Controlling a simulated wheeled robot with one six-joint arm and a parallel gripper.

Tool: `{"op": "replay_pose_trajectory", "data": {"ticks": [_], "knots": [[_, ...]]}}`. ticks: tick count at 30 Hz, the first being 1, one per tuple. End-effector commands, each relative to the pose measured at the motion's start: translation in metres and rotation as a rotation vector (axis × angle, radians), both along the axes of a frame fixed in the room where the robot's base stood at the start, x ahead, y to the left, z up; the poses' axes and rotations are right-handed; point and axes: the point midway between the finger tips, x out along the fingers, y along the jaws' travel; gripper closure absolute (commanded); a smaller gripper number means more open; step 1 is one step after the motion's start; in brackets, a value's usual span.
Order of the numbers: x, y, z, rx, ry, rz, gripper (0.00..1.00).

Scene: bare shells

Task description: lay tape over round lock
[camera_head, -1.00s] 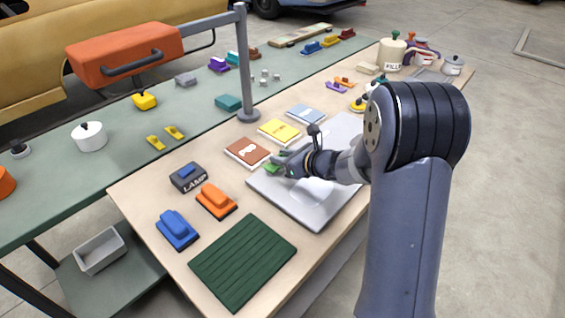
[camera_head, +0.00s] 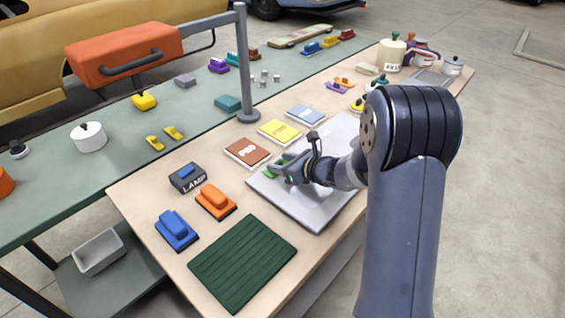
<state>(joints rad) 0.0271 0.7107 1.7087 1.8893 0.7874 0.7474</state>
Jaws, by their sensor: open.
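My gripper (camera_head: 275,169) is open, low over the left corner of the grey tray (camera_head: 310,214). A small green thing (camera_head: 268,175) shows right at its fingertips. The gripper partly covers this thing, and I cannot tell whether it is the tape or whether the fingers touch it. I cannot make out a round lock for certain. Several tiny grey pieces (camera_head: 265,76) stand on the green table at the back, too small to name.
Brown (camera_head: 248,152), yellow (camera_head: 280,132) and blue (camera_head: 306,114) books lie left of the tray. A lamp box (camera_head: 188,178), orange block (camera_head: 215,201), blue block (camera_head: 177,229) and dark green slatted mat (camera_head: 243,262) are nearer. A grey post (camera_head: 243,60) stands behind.

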Motion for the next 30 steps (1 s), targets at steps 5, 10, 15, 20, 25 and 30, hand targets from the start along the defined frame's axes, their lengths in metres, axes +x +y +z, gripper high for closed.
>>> {"op": "replay_pose_trajectory", "data": {"ticks": [5, 10, 15, 20, 25, 30], "knots": [[0.0, 0.0, 0.004, 0.0, 0.0, 0.0, 0.52], [-0.015, -0.017, 0.013, 0.0, -0.001, -0.005, 0.52], [-0.04, -0.043, 0.028, -0.001, -0.002, -0.005, 0.52], [-0.061, -0.063, 0.04, 0.0, -0.002, -0.004, 0.52], [-0.074, -0.075, 0.048, 0.001, -0.001, -0.002, 0.52], [-0.078, -0.079, 0.049, -0.001, 0.001, 0.0, 0.52]]}}
